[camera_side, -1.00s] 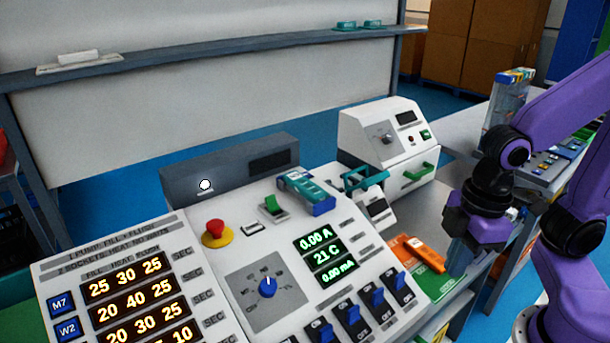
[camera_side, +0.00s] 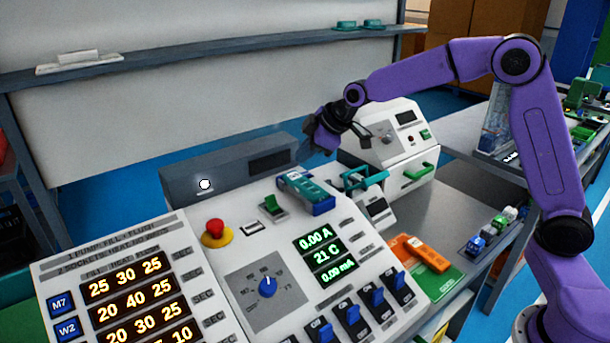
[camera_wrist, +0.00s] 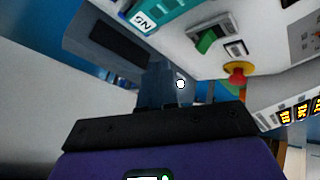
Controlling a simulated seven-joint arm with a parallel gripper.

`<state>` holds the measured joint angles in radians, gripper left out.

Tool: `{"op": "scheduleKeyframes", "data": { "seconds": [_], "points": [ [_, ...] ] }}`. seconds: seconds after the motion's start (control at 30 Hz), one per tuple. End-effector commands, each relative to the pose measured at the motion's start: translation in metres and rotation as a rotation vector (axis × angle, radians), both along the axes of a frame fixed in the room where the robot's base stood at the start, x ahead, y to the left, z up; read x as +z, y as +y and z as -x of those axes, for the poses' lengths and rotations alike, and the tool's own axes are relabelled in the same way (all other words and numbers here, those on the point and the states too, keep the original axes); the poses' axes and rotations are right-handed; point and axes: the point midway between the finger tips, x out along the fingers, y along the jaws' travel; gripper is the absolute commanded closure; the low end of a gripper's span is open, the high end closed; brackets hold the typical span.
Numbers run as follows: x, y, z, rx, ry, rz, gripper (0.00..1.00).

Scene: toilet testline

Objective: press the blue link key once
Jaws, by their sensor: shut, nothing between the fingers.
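A grey box (camera_side: 225,181) stands behind the sloped white console, with a round white button or lamp (camera_side: 205,184) on its front face. The white round part also shows in the wrist view (camera_wrist: 180,84), close beside my fingers. I cannot make out a key labelled link; no blue shows on the round part. Blue keys marked M7 (camera_side: 62,304) and W2 (camera_side: 68,330) are at the console's lower left.
A red emergency knob (camera_side: 215,229), a green rocker switch (camera_side: 272,206) and a teal device (camera_side: 305,190) sit on the console below the box. Blue toggle switches (camera_side: 375,299) line its lower right. A white instrument (camera_side: 395,140) stands behind my gripper.

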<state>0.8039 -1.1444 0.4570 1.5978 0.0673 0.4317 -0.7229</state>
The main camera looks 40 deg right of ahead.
Motion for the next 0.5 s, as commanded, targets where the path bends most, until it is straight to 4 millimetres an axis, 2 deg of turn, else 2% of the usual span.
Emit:
{"op": "scheduleKeyframes", "data": {
  "seconds": [0.03,0.2,0.33,0.5],
  "points": [
    [-0.002,-0.013,-0.019,-0.015,-0.027,0.007,1.0],
    [-0.003,-0.048,-0.063,-0.044,-0.109,0.034,1.0],
    [-0.003,-0.066,-0.082,-0.058,-0.149,0.05,1.0],
    [-0.003,-0.076,-0.091,-0.064,-0.169,0.061,1.0]
  ]
}}
